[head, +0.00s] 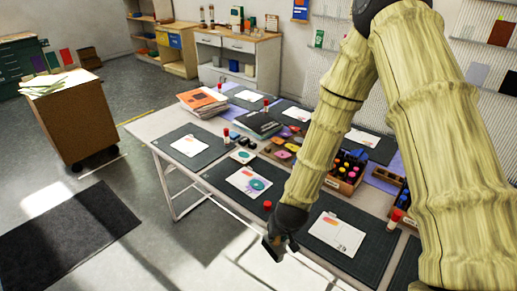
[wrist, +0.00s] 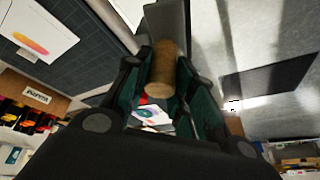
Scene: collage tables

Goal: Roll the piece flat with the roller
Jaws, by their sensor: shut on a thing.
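My gripper (head: 276,240) hangs at the front edge of the long table, in front of the nearest cards. In the wrist view my gripper (wrist: 160,88) is shut on a brown cylindrical handle (wrist: 162,75). A grey part (wrist: 166,22) extends beyond the handle; I take this to be the roller, and its far end is cut off. A white card (head: 337,233) with an orange-pink piece lies on a dark mat to the right of my gripper. Another white card (head: 240,178) has a teal piece (head: 257,184). I cannot tell which piece is meant, or whether any is flat.
The table holds several dark mats (head: 210,158), red-capped sticks (head: 267,205), a box of bottles (head: 346,172), a book stack (head: 203,102) and a dark book (head: 257,124). A brown cart (head: 72,125) stands at left.

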